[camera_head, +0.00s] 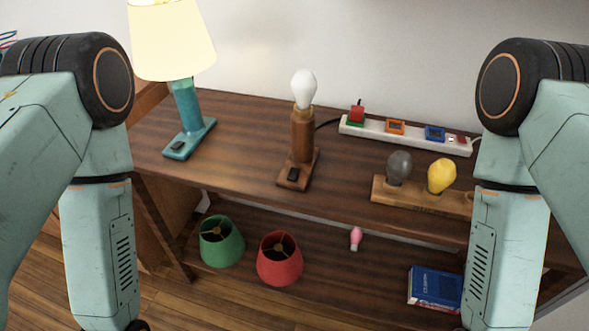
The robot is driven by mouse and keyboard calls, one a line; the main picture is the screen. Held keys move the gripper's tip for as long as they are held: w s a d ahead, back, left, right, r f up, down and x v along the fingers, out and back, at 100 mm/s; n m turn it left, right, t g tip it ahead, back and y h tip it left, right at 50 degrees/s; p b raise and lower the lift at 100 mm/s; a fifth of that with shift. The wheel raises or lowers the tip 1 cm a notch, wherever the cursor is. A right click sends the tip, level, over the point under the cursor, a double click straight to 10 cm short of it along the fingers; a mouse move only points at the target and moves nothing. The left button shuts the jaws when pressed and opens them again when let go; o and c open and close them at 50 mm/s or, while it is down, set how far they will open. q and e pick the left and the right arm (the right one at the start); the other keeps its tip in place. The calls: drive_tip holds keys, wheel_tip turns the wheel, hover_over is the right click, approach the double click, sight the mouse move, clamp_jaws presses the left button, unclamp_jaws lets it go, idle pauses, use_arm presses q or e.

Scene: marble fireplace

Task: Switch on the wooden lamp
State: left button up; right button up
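The wooden lamp (302,137) stands upright on the wooden table top near the middle. It has a square wooden base with a black switch (293,174) on its front part. A white bulb (304,89) sits in its top, with no shade around it, and it does not clearly glow. A dark cord runs from behind the lamp toward the power strip (372,129). My two arms come down at the left and right sides, in front of the table. Both grippers lie at or below the bottom edge of the picture, so their fingers do not show.
A teal lamp (188,108) with a bright cream shade stands left. A wooden holder (390,191) with a grey bulb (399,166) and a yellow bulb (441,176) is at right. The lower shelf holds green (221,243) and red (279,260) shades, a pink bulb (356,237) and a blue book (434,288).

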idle(0.4)
use_arm(q)
clamp_jaws()
idle(0.6)
idle(1.2)
